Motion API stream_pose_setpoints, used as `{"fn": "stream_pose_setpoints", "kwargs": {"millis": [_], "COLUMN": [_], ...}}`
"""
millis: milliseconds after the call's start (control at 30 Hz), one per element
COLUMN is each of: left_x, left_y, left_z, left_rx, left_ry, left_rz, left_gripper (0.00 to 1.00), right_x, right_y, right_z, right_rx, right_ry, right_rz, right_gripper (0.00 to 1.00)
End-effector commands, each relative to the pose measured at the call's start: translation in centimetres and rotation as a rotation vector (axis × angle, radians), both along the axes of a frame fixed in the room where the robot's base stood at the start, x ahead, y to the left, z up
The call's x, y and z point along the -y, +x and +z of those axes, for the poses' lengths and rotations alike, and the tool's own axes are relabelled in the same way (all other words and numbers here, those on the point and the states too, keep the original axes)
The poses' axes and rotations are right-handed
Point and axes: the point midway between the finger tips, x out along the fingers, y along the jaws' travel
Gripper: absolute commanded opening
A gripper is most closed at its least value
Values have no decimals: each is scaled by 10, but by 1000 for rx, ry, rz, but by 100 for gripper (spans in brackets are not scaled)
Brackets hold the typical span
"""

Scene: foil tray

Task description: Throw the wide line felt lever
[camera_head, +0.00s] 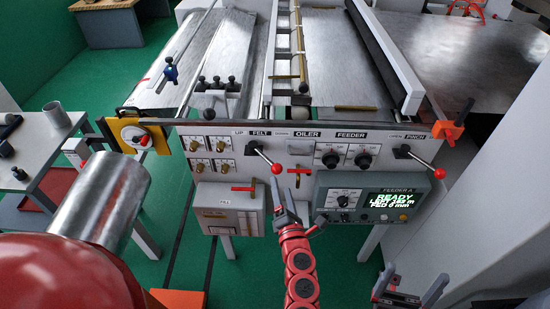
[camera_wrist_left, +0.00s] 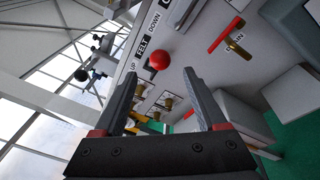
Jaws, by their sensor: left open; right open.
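The felt lever (camera_head: 264,158) is on the grey machine's front panel, under the label FELT between UP and DOWN. It has a black pivot and a red ball knob (camera_head: 277,168), and slants to the lower right, toward the DOWN side. My left gripper (camera_head: 286,186) is open and empty just below the knob. In the left wrist view the red knob (camera_wrist_left: 160,60) appears between the open fingertips (camera_wrist_left: 158,75); contact cannot be told. The lever's shaft is hidden behind the knob there. My right gripper (camera_head: 408,292) is open and empty at the bottom right.
A pinch lever (camera_head: 420,161) with a red knob sits at the panel's right. A feeder box (camera_head: 370,196) with a lit READY display hangs below the panel. Red-handled valves (camera_head: 299,171) and brass valves (camera_head: 197,145) are close by.

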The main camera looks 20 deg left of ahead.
Motion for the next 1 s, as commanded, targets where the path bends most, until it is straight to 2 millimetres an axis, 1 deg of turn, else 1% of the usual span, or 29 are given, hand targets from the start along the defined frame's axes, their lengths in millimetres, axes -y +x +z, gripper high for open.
{"fn": "stream_pose_setpoints", "kwargs": {"millis": [33,133,200,267,300,400,500,600,700,967,1000], "left_x": [-5,-16,-22,-31,-31,-42,-44,-50,-51,-52,-52], "left_y": [10,27,43,55,62,78,90,97,101,102,102], "left_z": [4,3,6,5,5,5,2,2,1,-1,-1], "left_rx": [0,-2,1,-1,-2,0,-2,0,-1,-1,-2], "left_ry": [1,4,4,5,5,6,4,4,2,2,2], "left_rz": [3,5,0,3,-1,3,-4,-1,-2,-1,-1], "left_gripper": [74,74,74,74,74,74,74,74,74,74,70], "right_x": [0,0,0,0,0,0,0,0,0,0,0], "right_y": [0,0,0,0,0,0,0,0,0,0,0], "right_z": [7,13,20,25,28,34,37,39,40,39,39], "right_rx": [0,0,0,0,0,0,0,0,0,0,0], "right_ry": [0,0,0,0,0,0,0,0,0,0,0], "right_rz": [0,0,0,0,0,0,0,0,0,0,0], "right_gripper": [95,95,95,95,95,95,95,95,95,95,95]}}
